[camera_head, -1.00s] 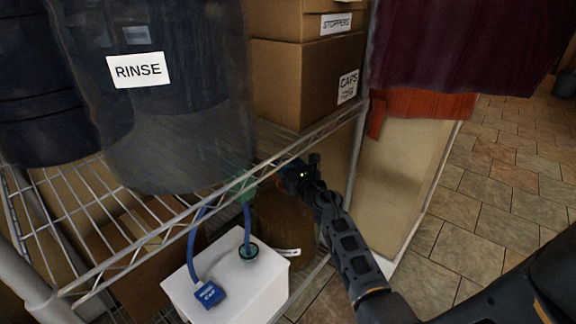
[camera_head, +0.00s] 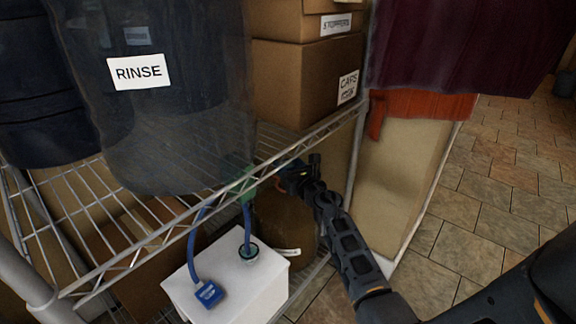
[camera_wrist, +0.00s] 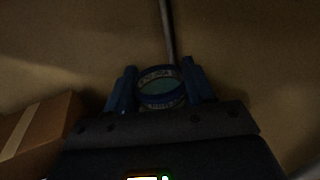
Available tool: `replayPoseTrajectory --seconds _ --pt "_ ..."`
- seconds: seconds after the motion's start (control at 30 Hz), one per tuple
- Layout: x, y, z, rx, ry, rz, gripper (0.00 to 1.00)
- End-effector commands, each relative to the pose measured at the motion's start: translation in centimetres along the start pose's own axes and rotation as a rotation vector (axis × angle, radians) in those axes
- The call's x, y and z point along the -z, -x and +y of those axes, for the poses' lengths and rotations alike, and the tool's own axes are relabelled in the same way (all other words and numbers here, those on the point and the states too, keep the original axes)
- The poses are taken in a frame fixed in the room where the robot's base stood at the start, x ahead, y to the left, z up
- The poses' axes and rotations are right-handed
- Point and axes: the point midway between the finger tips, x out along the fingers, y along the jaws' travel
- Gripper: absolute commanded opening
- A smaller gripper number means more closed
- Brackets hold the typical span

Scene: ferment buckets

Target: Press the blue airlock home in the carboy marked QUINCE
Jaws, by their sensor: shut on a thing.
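My gripper (camera_wrist: 160,84) has its two blue fingers closed on the sides of a blue-rimmed round piece, which looks like the blue airlock (camera_wrist: 160,99) seen end-on. In the head view my gripper (camera_head: 285,181) is under the wire shelf, partly behind its front rail, and the airlock cannot be made out there. A brown carboy (camera_head: 283,218) stands below my gripper. A pale label (camera_head: 288,252) on it is too small to read, so I cannot tell if it says QUINCE. Its neck and the airlock's seating are hidden.
A white box (camera_head: 245,285) with a blue tube (camera_head: 193,250) and blue tag (camera_head: 209,293) stands left of the carboy. The wire shelf (camera_head: 100,215) above carries a RINSE bucket (camera_head: 170,120) and cardboard boxes (camera_head: 300,85). Open tiled floor (camera_head: 490,190) lies right.

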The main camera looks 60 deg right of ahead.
Motion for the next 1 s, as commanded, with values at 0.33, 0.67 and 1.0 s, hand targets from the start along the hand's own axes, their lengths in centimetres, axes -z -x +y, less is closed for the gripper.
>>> replayPoseTrajectory --seconds 0.33,0.67,1.0 --pt "0.1 0.0 0.0 0.0 0.0 0.001 0.81" --pt "0.0 0.4 0.0 0.0 0.0 0.001 0.83" --pt "0.1 5.3 0.1 -0.001 0.0 0.002 0.83"
